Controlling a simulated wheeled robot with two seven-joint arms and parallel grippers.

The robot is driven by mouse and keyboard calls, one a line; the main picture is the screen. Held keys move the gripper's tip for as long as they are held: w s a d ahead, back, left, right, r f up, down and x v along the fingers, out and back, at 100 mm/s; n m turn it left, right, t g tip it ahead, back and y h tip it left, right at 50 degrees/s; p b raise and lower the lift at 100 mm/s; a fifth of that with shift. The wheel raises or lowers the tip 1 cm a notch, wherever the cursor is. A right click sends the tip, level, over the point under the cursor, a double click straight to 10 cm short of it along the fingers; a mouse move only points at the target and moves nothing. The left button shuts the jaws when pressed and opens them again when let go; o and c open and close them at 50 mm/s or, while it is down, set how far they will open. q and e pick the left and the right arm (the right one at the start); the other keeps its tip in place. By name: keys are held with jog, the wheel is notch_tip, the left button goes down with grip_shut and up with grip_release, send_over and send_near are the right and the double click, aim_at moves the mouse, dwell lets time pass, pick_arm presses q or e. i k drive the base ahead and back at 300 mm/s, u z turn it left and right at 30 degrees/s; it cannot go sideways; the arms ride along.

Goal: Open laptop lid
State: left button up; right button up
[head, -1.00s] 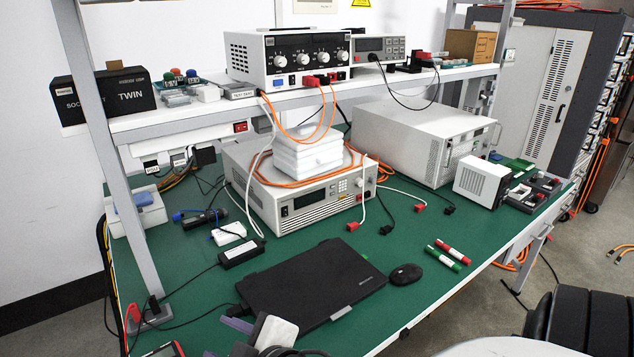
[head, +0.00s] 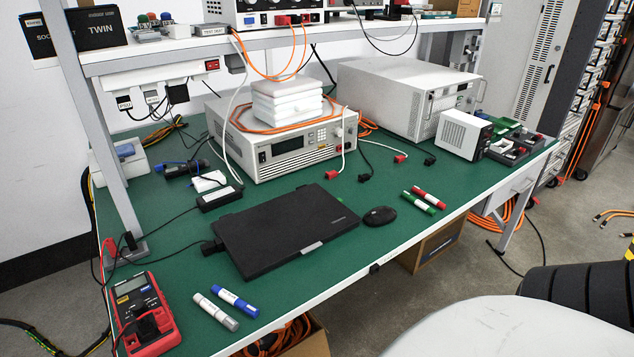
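The black laptop (head: 285,228) lies on the green bench top near the front edge, with its lid shut flat. A small light strip shows at its near edge, and a dark plug with a cable sits at its left side. Neither of my grippers is in view, and nothing touches the lid.
A black mouse (head: 380,216) and red and green markers (head: 424,200) lie right of the laptop. Blue and silver markers (head: 226,305) and a red multimeter (head: 143,313) lie at the front left. A power adapter (head: 220,197) and a white instrument (head: 290,148) stand behind.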

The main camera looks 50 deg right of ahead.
aim_at(259, 238)
jog(key=z, duration=0.4)
jog(key=i, duration=0.3)
jog(key=z, duration=0.75)
